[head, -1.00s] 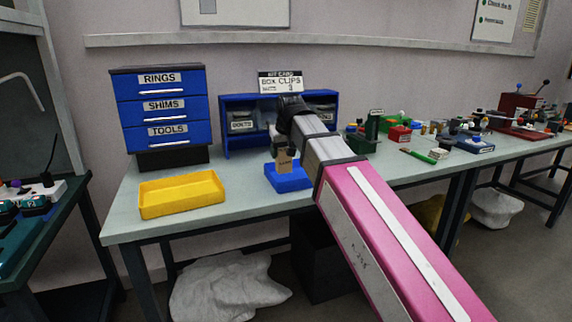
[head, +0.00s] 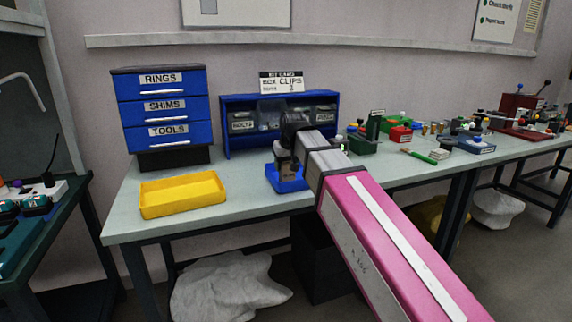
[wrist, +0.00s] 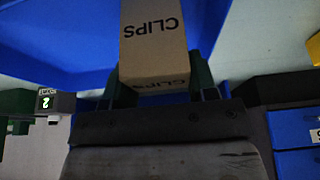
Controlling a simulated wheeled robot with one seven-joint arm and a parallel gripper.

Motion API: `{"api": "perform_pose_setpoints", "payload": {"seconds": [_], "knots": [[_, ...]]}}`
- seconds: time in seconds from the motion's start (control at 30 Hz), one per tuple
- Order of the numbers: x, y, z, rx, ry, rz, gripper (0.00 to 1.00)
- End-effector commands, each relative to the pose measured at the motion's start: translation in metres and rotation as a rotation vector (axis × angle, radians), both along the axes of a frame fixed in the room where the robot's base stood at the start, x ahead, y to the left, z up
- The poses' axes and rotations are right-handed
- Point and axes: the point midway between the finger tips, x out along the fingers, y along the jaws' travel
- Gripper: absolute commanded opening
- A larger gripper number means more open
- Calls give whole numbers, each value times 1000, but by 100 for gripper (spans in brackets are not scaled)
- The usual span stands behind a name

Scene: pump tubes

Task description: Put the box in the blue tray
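The box is a small brown carton marked CLIPS (wrist: 153,40) in the wrist view. It also shows as a small brown patch under my gripper in the head view (head: 285,170). My gripper (wrist: 155,88) has one dark green finger against each side of the box and is shut on it. In the head view my gripper (head: 284,160) points down over the blue tray (head: 290,187), with the box low within the tray's outline. The blue tray fills the background behind the box in the wrist view (wrist: 60,45). Whether the box touches the tray floor cannot be told.
A yellow tray (head: 182,195) lies left of the blue tray. A blue drawer unit (head: 163,105) and a blue bin rack (head: 236,143) with a card sign (head: 281,82) stand behind. Parts and fixtures crowd the bench to the right. The bench between the trays is clear.

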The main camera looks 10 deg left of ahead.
Motion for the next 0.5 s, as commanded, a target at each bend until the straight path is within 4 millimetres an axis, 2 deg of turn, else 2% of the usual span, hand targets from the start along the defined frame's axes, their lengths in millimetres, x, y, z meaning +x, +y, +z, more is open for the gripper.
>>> {"api": "perform_pose_setpoints", "payload": {"seconds": [0.03,0.07,0.1,0.37,0.5], "knots": [[0,0,0,0,0,0,66],[0,0,0,0,0,0,76],[0,0,0,0,0,0,78],[0,0,1,0,0,0,78],[-1,-1,8,1,-2,0,78]]}}
